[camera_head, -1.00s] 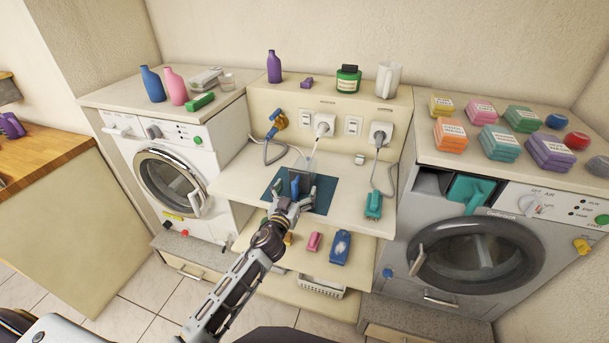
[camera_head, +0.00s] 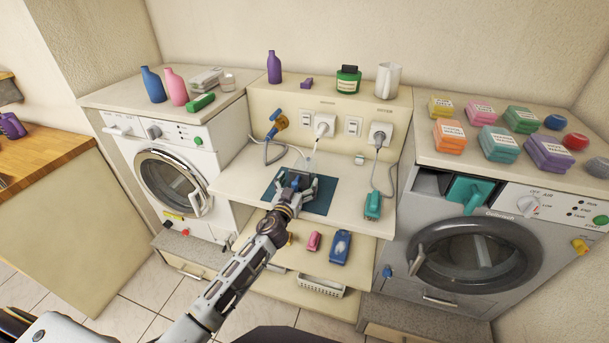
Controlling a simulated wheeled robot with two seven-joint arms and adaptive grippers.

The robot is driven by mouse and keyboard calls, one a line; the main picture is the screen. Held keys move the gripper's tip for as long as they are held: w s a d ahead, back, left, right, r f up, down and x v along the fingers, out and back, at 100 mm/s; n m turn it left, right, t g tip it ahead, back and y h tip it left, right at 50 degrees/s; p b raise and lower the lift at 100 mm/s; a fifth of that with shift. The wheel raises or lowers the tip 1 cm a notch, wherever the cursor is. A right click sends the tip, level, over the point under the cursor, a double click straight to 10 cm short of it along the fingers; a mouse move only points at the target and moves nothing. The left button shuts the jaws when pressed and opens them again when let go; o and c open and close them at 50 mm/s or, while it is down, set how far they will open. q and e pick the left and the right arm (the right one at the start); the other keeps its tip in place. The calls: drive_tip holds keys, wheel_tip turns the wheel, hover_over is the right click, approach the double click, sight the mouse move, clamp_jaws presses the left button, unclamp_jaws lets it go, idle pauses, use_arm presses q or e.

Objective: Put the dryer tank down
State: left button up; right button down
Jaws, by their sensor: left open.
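My left gripper (camera_head: 300,183) is open over the dark blue mat (camera_head: 322,206) on the pull-out shelf. A small dark blue piece (camera_head: 295,181) shows between its fingers, with a faint clear shape behind them. This may be the dryer tank, but the fingers hide most of it, and I cannot tell whether they touch it. The dryer (camera_head: 462,240) stands at the right. It has a dark opening at its upper left, with a teal part (camera_head: 469,191) beside it. My right gripper is not in view.
The shelf (camera_head: 350,188) is bare right of the mat, up to a teal plug-like item (camera_head: 372,205) on a cable. A washing machine (camera_head: 165,180) stands at the left. A lower shelf holds a pink item (camera_head: 314,241) and a blue item (camera_head: 340,246).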

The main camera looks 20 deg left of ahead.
use_arm(q)
drive_tip(key=shift+w, duration=0.5)
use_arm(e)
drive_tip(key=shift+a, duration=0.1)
use_arm(q)
drive_tip(key=c, duration=1.3)
drive_tip(key=shift+o, duration=0.2)
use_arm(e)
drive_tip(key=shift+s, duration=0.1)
use_arm(q)
drive_tip(key=shift+r, duration=0.1)
